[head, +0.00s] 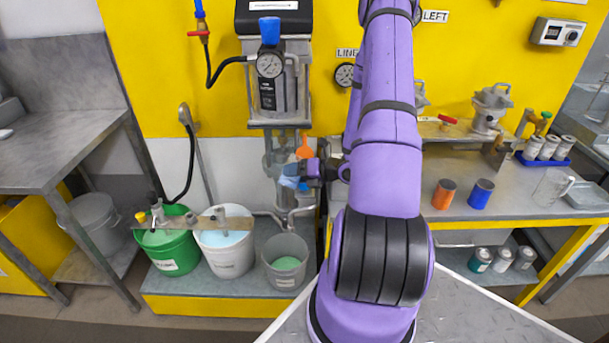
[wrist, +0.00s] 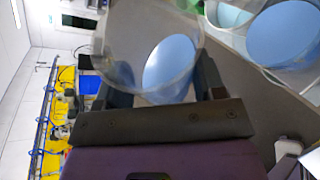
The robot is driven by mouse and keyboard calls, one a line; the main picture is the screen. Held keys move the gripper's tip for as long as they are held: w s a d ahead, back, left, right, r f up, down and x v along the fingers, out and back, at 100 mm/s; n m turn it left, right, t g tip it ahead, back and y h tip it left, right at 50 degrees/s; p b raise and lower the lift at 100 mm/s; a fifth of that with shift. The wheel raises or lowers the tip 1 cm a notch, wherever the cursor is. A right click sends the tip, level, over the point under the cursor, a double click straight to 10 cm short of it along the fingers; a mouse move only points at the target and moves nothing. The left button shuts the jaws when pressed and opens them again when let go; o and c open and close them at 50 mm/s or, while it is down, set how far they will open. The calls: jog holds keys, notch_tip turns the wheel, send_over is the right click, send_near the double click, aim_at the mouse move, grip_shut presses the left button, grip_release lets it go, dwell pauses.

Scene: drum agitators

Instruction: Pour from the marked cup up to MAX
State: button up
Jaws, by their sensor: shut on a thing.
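My gripper (head: 306,171) is shut on a clear cup (head: 289,182) with light blue liquid in it, in front of the pipes under the gauge unit. In the wrist view the cup (wrist: 116,35) sits between my fingers and the blue liquid (wrist: 170,65) shows through its wall. I cannot tell how far the cup is tilted. No marking on the cup is readable, and no MAX line is legible. An orange funnel-shaped piece (head: 305,148) is just above and behind the cup.
A green bucket (head: 172,260), a white bucket with pale blue liquid (head: 229,262) and a grey translucent bucket with green liquid (head: 284,272) stand on the low platform below. A clear jug (head: 552,188) and several cans are on the right bench (head: 510,200).

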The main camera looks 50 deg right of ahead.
jog(key=shift+d+f, duration=0.15)
jog(key=shift+f, duration=0.1)
jog(key=shift+a+f+n+h, duration=0.2)
jog(key=shift+f+n+h, duration=0.4)
jog(key=shift+n, duration=0.2)
jog(key=f, duration=0.2)
jog(key=a+f+n, duration=0.1)
jog(key=shift+s+f+h+b, duration=0.1)
jog(key=shift+f+h+b, duration=0.3)
jog(key=shift+s+a+f+n+t+h+b, duration=0.1)
jog(key=shift+a+f+n+h+b, duration=0.1)
jog(key=shift+a+n+h, duration=0.35)
jog(key=shift+s+a+f+n+t+h+b, duration=0.15)
jog(key=shift+a+n+h, duration=0.25)
jog(key=shift+n, duration=0.3)
jog(key=shift+a+f+n+t+h+b, duration=0.1)
jog(key=shift+a+f+n+h+b, duration=0.1)
jog(key=shift+a+n+h, duration=0.35)
